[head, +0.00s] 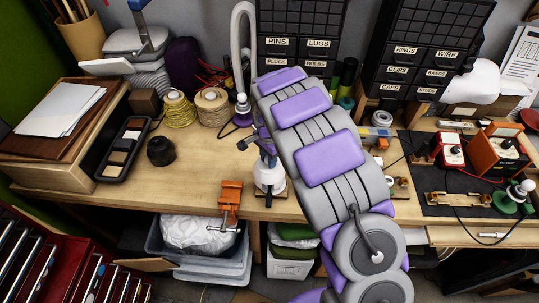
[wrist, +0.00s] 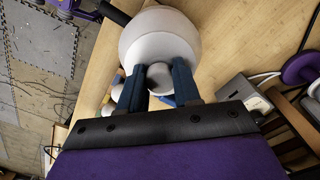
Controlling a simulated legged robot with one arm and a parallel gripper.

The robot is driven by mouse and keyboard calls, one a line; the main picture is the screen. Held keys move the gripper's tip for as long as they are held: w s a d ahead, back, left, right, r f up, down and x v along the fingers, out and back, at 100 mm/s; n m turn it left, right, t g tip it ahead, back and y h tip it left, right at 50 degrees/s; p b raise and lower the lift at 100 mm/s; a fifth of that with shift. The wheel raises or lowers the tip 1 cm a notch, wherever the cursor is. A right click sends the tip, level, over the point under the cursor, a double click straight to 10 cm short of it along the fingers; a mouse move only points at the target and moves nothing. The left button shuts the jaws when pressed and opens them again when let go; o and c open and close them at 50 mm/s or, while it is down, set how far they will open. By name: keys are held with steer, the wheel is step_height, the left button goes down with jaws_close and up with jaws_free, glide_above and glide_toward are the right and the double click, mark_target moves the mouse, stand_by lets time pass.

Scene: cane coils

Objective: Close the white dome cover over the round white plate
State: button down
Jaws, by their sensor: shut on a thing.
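The white dome cover (wrist: 158,28) fills the top middle of the wrist view, with a paler, brighter part towards its knob. In the head view a white rounded part (head: 269,180) shows low on the bench, just left of my arm. My gripper (wrist: 157,84) has its two dark blue fingers on either side of a round grey-white knob (wrist: 158,76) at the dome and is shut on it. In the head view my gripper (head: 262,148) is partly hidden by my arm. I cannot make out the round white plate apart from the dome.
An orange clamp (head: 230,193) is fixed at the bench's front edge. Wire spools (head: 212,106) and a black round object (head: 160,151) stand to the left. Drawer cabinets (head: 300,45) stand behind. Clear wood (head: 190,185) lies left of the clamp.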

steer(key=shift+d+f, duration=1.05)
steer(key=shift+d, duration=0.2)
steer(key=shift+a+f, duration=0.3)
steer(key=shift+f, duration=0.25)
steer(key=shift+a+f+b, duration=0.3)
steer(key=shift+a+f, duration=0.05)
steer(key=shift+a, duration=0.25)
steer(key=shift+d, duration=0.45)
steer(key=c, duration=1.1)
jaws_free()
steer(key=shift+c, duration=0.2)
steer(key=o, duration=0.4)
steer(key=shift+a, duration=0.25)
